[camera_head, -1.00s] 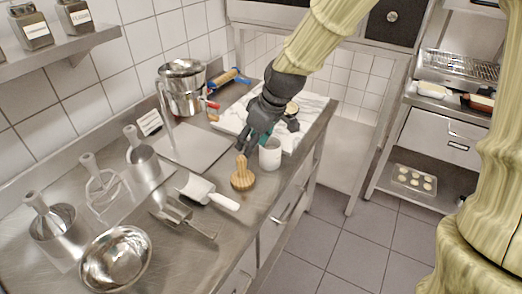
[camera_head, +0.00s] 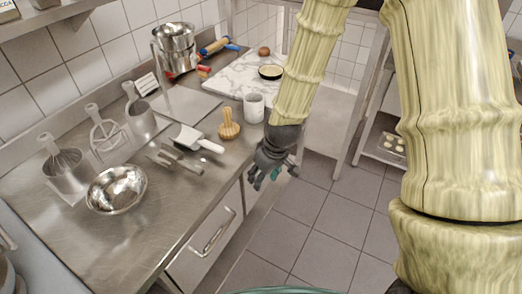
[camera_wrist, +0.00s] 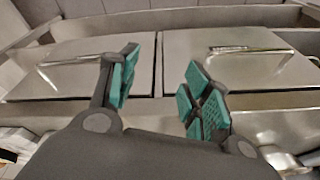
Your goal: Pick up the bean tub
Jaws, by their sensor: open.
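I see nothing that I can surely name as the bean tub. A plain white cup-like container (camera_head: 254,107) stands upright on the steel counter near its front edge; I cannot tell what is in it. My gripper (camera_head: 272,178) hangs off the counter's front side, below and right of that container and apart from it. In the wrist view my gripper (camera_wrist: 163,92) is open, its green-padded fingers apart with nothing between them, facing steel drawer fronts (camera_wrist: 205,72).
The steel counter (camera_head: 150,225) holds a metal bowl (camera_head: 116,189), a wooden tool (camera_head: 229,124), a scraper (camera_head: 197,138), and a marble board (camera_head: 235,75) with a dark round dish (camera_head: 270,72). A teal curved edge (camera_head: 290,291) shows at the bottom. The tiled floor (camera_head: 300,215) is clear.

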